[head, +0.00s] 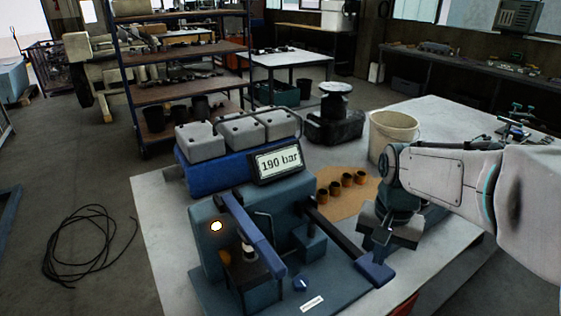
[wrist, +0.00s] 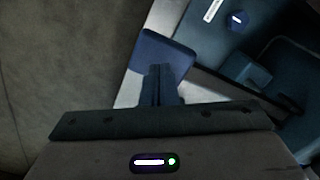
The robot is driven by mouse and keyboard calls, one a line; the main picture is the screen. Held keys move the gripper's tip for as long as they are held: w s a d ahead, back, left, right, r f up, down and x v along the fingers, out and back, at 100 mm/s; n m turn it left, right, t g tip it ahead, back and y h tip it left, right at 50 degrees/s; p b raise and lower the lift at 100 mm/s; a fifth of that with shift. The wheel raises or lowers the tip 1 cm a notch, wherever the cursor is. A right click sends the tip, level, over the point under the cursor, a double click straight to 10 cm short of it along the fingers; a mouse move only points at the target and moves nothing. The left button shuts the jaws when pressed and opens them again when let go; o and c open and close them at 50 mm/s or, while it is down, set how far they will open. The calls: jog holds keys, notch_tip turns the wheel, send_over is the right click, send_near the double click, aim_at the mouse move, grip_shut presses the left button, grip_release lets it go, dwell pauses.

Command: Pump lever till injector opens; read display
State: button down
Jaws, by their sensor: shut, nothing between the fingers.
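The blue-green pump tester (head: 250,225) stands on the near table, and its display (head: 278,163) reads 190 bar. The dark lever (head: 332,230) runs from the tester down to the right and ends in a blue pad (head: 376,272). The pad also shows in the wrist view (wrist: 166,48). My gripper (head: 378,254) is shut and empty, pointing down at the pad; its fingertips (wrist: 158,70) overlap the pad's edge in the wrist view. I cannot tell whether they touch it. A round lamp (head: 216,226) glows on the tester's left side. The injector is not clearly made out.
A blue knob (head: 301,284) and a white label (head: 312,304) are on the tester's base. Several brown cups (head: 347,180) stand on a tan mat behind the lever. A white bucket (head: 393,134) stands behind my arm. Grey engine covers (head: 240,132) sit behind the display.

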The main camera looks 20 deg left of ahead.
jog(key=shift+f+b, duration=3)
jog(key=shift+f, duration=1.1)
notch_tip(320, 180, up, 8)
jog(key=p, duration=0.6)
jog(key=shift+s+d+r, duration=0.15)
notch_tip(320, 180, up, 4)
jog(key=p, duration=0.3)
